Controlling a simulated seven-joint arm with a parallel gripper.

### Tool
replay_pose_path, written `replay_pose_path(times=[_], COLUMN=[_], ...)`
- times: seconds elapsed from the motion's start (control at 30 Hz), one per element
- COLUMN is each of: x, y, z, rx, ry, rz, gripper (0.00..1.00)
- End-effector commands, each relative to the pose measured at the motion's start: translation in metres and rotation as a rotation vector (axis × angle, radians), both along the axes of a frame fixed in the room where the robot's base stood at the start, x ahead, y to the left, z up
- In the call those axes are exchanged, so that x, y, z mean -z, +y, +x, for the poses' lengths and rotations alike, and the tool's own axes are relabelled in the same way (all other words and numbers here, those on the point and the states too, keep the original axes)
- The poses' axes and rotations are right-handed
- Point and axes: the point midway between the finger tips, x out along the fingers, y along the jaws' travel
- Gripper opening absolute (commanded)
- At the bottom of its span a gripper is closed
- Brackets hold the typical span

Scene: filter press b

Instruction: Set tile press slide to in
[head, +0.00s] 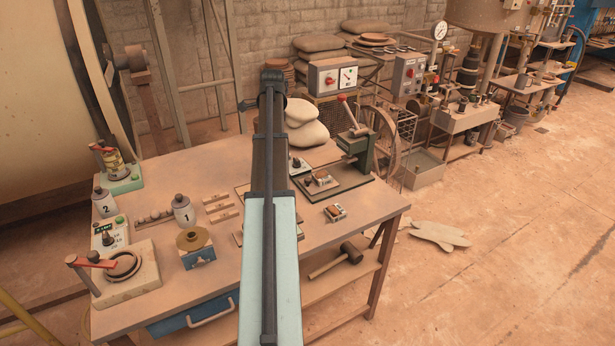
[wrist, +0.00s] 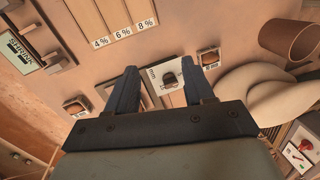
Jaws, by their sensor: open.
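A small green press (head: 358,145) with a red-knobbed lever stands on a dark plate at the table's right side; it looks like the tile press. Its slide is too small to tell apart, and so is its position. In the head view my arm crosses the middle of the table and my gripper cannot be made out. In the wrist view my gripper (wrist: 161,72) is open and empty, fingers apart. Between and beyond the fingers lies a white panel with a dark knob (wrist: 170,79). Whether the press shows in the wrist view I cannot tell.
Small boxes with brown tops (wrist: 208,58) and (wrist: 76,108) flank the panel. Strips marked 4, 6 and 8 % (wrist: 115,20) lie above it. Pale sacks (wrist: 245,85) are at right.

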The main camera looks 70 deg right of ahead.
Motion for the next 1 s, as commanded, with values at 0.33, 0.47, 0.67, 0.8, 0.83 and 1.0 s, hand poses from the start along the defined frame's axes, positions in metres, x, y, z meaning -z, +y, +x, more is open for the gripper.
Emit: replay_pose_path(times=[0.33, 0.47, 0.67, 0.8, 0.83, 1.0], x=[-0.002, 0.001, 0.021, 0.045, 0.050, 0.079], y=[0.005, 0.006, 0.007, 0.007, 0.007, 0.007], z=[-0.124, -0.134, -0.133, -0.133, -0.133, -0.133], rx=[0.250, 0.272, 0.271, 0.270, 0.270, 0.269], ry=[0.125, 0.136, 0.136, 0.136, 0.136, 0.136], rz=[0.116, 0.125, 0.127, 0.126, 0.126, 0.127], gripper=[0.53, 0.53, 0.53, 0.53, 0.53, 0.53])
